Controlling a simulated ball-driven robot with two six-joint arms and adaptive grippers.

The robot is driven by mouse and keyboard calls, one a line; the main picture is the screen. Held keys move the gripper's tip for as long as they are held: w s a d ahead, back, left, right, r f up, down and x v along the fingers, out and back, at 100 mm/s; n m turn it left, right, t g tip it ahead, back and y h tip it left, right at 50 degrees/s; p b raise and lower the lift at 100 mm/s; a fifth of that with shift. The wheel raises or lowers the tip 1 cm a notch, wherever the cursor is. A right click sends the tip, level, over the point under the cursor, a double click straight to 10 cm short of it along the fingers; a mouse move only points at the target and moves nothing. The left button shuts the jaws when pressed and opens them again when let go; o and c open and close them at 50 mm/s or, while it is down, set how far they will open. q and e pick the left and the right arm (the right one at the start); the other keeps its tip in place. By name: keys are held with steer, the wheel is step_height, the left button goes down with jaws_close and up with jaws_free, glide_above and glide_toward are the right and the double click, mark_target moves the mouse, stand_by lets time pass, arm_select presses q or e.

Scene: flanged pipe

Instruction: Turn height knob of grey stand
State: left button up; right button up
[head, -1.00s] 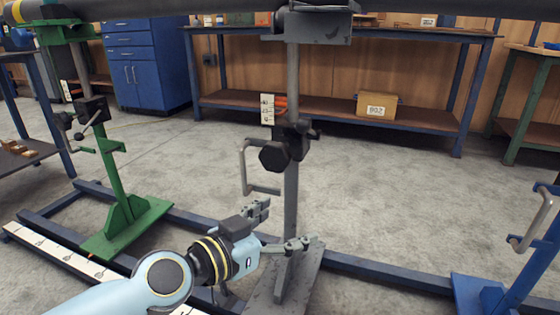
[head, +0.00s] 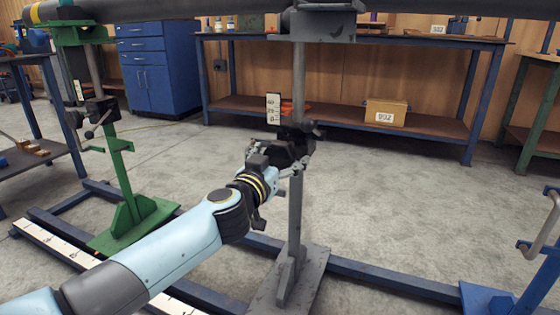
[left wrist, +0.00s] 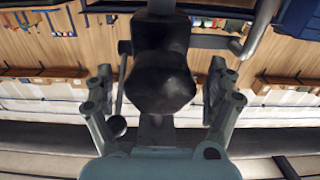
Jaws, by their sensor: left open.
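The grey stand (head: 296,215) rises from a grey foot on the blue floor rail and carries the pipe at the top. Its black height knob (left wrist: 160,82) shows in the left wrist view between the two fingers of my left gripper (left wrist: 160,100). The fingers are apart, one on each side of the knob, with gaps visible. In the head view my left gripper (head: 277,158) is at the stand's black clamp (head: 298,138) and hides most of the knob. My right gripper is not in view.
A green stand (head: 118,170) is at the left and a blue stand (head: 535,265) at the lower right, each with a crank handle. The pipe (head: 420,8) runs across the top.

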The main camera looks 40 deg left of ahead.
arm_select(q)
steer(key=shift+w, duration=0.15)
steer(key=c, duration=1.2)
steer(key=shift+r, duration=0.1)
